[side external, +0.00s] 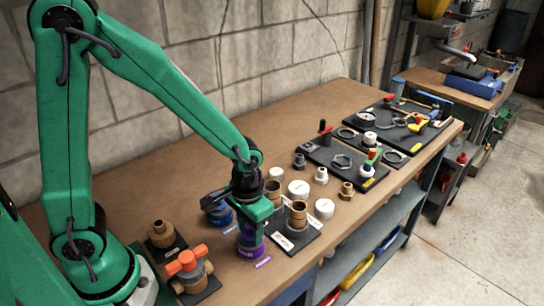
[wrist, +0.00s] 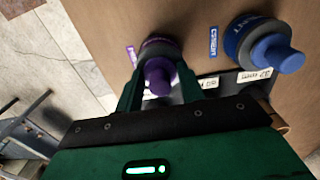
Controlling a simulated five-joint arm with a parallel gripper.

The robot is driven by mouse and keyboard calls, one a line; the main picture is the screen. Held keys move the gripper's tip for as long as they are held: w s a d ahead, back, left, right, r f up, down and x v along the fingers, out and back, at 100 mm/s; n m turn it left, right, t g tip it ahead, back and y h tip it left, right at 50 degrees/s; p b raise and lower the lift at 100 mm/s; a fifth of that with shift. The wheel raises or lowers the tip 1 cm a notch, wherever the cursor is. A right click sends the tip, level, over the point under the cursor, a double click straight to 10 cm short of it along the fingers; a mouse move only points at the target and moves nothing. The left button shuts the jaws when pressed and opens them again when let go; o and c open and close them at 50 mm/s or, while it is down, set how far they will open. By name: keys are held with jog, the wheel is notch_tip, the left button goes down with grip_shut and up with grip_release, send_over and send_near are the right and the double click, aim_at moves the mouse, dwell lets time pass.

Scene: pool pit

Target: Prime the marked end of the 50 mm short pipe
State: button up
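The purple primer can (side external: 250,246) stands on the bench by a small purple label; its purple knob (wrist: 158,78) shows in the wrist view. My gripper (side external: 251,222) is lowered over its top, with one green finger on each side. I cannot tell whether the fingers touch it. The blue cement can (side external: 217,212) stands behind it and shows at the upper right of the wrist view (wrist: 262,42). No end mark is readable.
White caps (side external: 299,189) and small fittings lie right of the pipes. An orange-handled valve (side external: 188,272) and a brown fitting (side external: 161,233) stand at the left. Dark tool boards (side external: 345,160) lie farther along. The bench's front edge is close to the can.

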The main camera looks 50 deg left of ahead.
jog(key=c, duration=0.4)
jog(key=shift+o, duration=0.2)
jog(key=shift+r, duration=0.15)
jog(key=shift+r, duration=3.65)
jog(key=w+a+r, duration=0.4)
jog(key=w+a, duration=0.2)
jog(key=w, duration=0.1)
jog(key=shift+w+a+r, duration=0.2)
jog(key=shift+w+a, duration=0.05)
jog(key=shift+a, duration=0.05)
